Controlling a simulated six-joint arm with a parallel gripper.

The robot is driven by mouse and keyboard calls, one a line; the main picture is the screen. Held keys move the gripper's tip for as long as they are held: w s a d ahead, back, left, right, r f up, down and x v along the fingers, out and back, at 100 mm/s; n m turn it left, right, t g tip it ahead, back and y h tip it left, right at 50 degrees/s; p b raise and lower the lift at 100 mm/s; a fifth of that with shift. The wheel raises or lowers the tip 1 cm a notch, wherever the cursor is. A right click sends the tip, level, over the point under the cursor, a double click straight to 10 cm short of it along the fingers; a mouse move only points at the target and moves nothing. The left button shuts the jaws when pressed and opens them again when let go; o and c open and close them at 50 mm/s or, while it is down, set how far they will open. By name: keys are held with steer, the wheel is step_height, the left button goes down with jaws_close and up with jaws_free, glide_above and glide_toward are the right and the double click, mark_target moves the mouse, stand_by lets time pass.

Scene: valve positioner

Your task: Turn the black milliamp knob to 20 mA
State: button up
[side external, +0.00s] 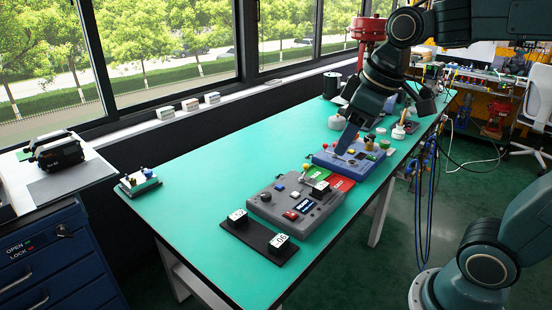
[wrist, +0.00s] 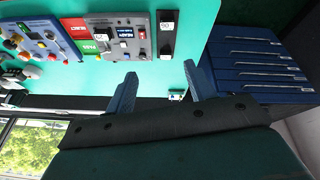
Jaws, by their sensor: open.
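My gripper (side external: 346,148) hangs over the far part of the bench, by the blue panel (side external: 322,160), in the side view. In the wrist view its two blue fingers (wrist: 159,88) are wide apart with nothing between them. The blue panel carries several coloured knobs and buttons and also shows in the wrist view (wrist: 62,50). A grey control box (side external: 325,219) stands nearer, with buttons, a small display and dark controls; it also shows in the wrist view (wrist: 123,53). I cannot tell for sure which control is the black milliamp knob, nor read its setting.
Green and red plates (side external: 341,184) lie between the two panels. A black tray (side external: 260,236) with two white-topped blocks lies at the front of the grey box. A small device (side external: 139,182) sits at the left bench edge. The green bench top (side external: 200,210) left of the boxes is clear.

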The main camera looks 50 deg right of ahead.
steer(key=w+d+n+g, duration=0.1)
steer(key=w+d+n, duration=0.1)
steer(key=w, duration=0.8)
steer(key=n+g, duration=0.3)
steer(key=n, duration=0.3)
glide_above(267, 195)
step_height(267, 195, down, 18)
steer(key=shift+w+d+f, duration=0.1)
steer(key=shift+f, duration=0.05)
steer(key=shift+f, duration=0.15)
step_height(267, 195, down, 14)
steer(key=shift+r, duration=0.25)
steer(key=c, duration=1)
